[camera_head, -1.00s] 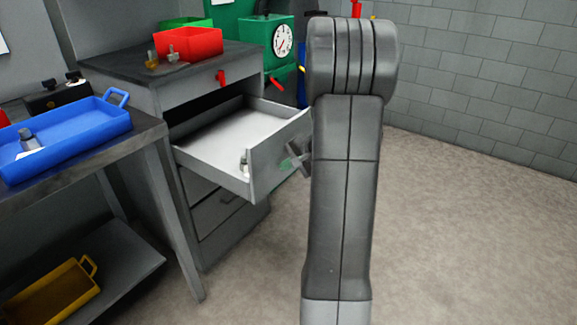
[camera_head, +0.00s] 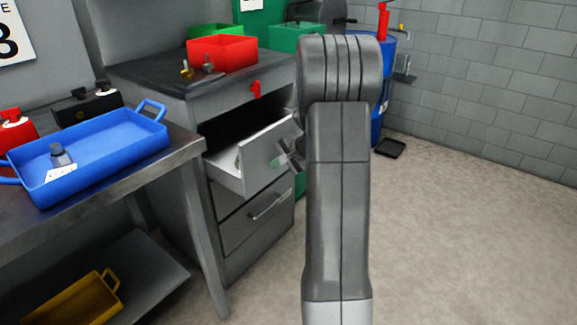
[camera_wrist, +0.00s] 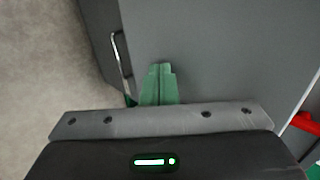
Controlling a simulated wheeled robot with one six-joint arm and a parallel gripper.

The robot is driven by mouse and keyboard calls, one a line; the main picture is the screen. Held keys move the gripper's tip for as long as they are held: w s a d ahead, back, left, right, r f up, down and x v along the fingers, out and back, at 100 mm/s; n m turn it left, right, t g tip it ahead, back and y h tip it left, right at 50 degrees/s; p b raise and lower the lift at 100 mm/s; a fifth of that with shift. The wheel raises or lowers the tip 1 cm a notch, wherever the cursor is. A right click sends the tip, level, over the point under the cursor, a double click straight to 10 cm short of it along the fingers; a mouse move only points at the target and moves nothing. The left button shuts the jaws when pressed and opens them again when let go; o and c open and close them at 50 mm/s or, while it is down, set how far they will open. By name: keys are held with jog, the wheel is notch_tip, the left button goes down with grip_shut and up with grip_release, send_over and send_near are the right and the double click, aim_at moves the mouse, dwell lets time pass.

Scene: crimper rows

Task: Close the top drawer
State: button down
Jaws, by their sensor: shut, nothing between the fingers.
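The top drawer (camera_head: 262,168) of the grey cabinet is partly pulled out, with its pale inside (camera_head: 228,160) showing. My gripper (camera_head: 283,162) is at the outer face of this drawer front, near its right part; my arm hides some of it. In the wrist view the green fingertips of my gripper (camera_wrist: 160,70) are together and empty, against or very near the grey drawer front (camera_wrist: 215,50). I cannot tell for certain whether they touch it.
A closed lower drawer with a handle (camera_head: 267,207) lies below. A red bin (camera_head: 222,54) and small brass parts stand on the cabinet top. A workbench with a blue tray (camera_head: 90,155) is at the left.

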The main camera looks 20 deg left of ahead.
jog(key=w+a+p, duration=0.1)
jog(key=w+a, duration=0.1)
jog(key=a, duration=0.3)
jog(key=w+a+p, duration=0.2)
jog(key=a, duration=0.4)
jog(key=w+a+p, duration=0.2)
jog(key=a, duration=0.3)
jog(key=shift+a, duration=0.25)
jog(key=shift+w+a+r, duration=0.1)
jog(key=shift+a+r, duration=0.05)
jog(key=shift+a, duration=0.05)
